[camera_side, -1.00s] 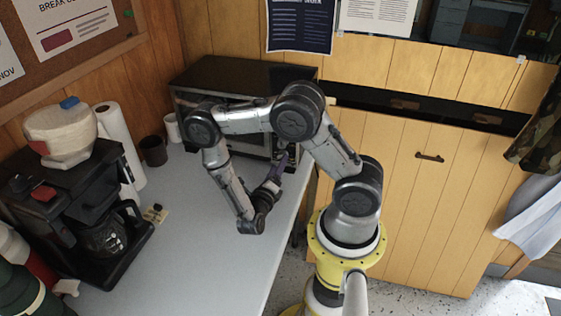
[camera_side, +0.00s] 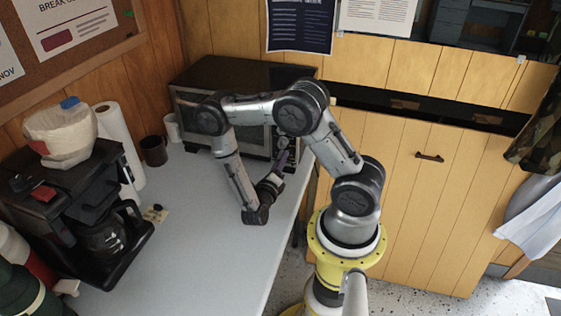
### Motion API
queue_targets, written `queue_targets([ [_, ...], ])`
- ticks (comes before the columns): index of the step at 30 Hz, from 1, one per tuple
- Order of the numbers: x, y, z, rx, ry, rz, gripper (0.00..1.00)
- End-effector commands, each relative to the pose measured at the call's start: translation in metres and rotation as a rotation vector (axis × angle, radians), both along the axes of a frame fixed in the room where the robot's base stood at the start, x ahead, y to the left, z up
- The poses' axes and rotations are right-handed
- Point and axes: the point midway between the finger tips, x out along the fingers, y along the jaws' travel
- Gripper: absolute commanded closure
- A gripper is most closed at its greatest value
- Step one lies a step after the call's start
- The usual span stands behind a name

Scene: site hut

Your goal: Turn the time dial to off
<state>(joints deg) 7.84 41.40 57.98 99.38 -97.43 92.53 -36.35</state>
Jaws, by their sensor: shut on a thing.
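The toaster oven (camera_side: 225,72) stands at the far end of the counter, its front facing the camera. Its control panel is at the right of its front, largely covered by my arm. My gripper (camera_side: 283,146) reaches up to this panel with its fingertips against it. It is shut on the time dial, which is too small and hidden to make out. The dial's pointer and markings cannot be read from here.
The middle of the grey counter (camera_side: 205,235) is clear. A black coffee maker (camera_side: 85,205), a paper towel roll (camera_side: 118,140), a dark mug (camera_side: 153,150) and a white cup (camera_side: 172,127) stand along its left side. A wooden cabinet (camera_side: 420,205) is at right.

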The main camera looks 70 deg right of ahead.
Motion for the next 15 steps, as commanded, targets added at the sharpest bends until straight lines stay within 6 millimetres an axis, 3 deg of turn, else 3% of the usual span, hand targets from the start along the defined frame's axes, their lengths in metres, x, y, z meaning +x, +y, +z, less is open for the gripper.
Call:
queue_targets([
  [15, -0.0002, 0.0002, -0.0001, 0.000, -0.070, 0.000, 1.00],
])
